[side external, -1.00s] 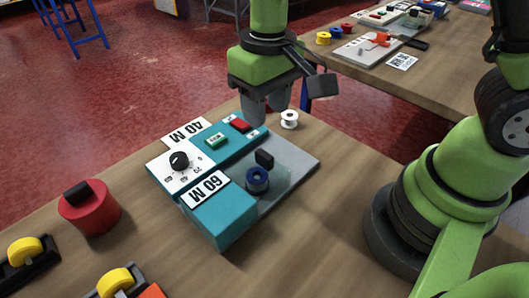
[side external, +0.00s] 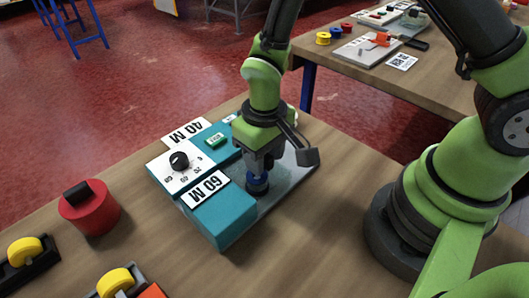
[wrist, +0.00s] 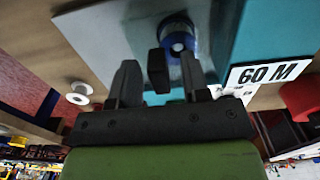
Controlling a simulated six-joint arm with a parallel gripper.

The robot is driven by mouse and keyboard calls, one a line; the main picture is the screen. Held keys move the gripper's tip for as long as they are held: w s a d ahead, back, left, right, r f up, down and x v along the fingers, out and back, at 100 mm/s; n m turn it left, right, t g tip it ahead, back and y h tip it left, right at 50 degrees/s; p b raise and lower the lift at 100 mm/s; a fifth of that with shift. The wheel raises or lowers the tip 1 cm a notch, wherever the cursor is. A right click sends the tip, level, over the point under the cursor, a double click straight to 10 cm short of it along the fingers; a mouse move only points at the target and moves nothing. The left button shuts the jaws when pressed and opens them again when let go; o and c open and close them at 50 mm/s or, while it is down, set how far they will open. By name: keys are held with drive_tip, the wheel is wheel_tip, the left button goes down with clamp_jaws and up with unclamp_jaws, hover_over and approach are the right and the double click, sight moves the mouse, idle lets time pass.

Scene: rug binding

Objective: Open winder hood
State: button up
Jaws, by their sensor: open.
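The winder is a teal box (side external: 224,212) on a grey base plate (side external: 300,163). A clear hood, hard to make out, covers the blue spool (side external: 257,184) at the plate's front; the spool also shows in the wrist view (wrist: 178,40). The hood's black handle (wrist: 158,72) stands upright beside the spool in the wrist view. My gripper (wrist: 158,80) is open, with one finger on each side of the handle and a gap on both sides. In the side view my gripper (side external: 261,168) is low over the hood and hides the handle.
A "60 M" card (side external: 206,191) and a "40 M" card (side external: 187,133) lie at the winder, near a black dial (side external: 179,161). A white spool (wrist: 78,94) stands behind the plate. A red cylinder (side external: 89,210) is at left.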

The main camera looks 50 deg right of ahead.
clamp_jaws()
drive_tip(key=d, duration=0.8)
drive_tip(key=shift+d, duration=0.4)
unclamp_jaws()
wheel_tip(320, 180, up, 10)
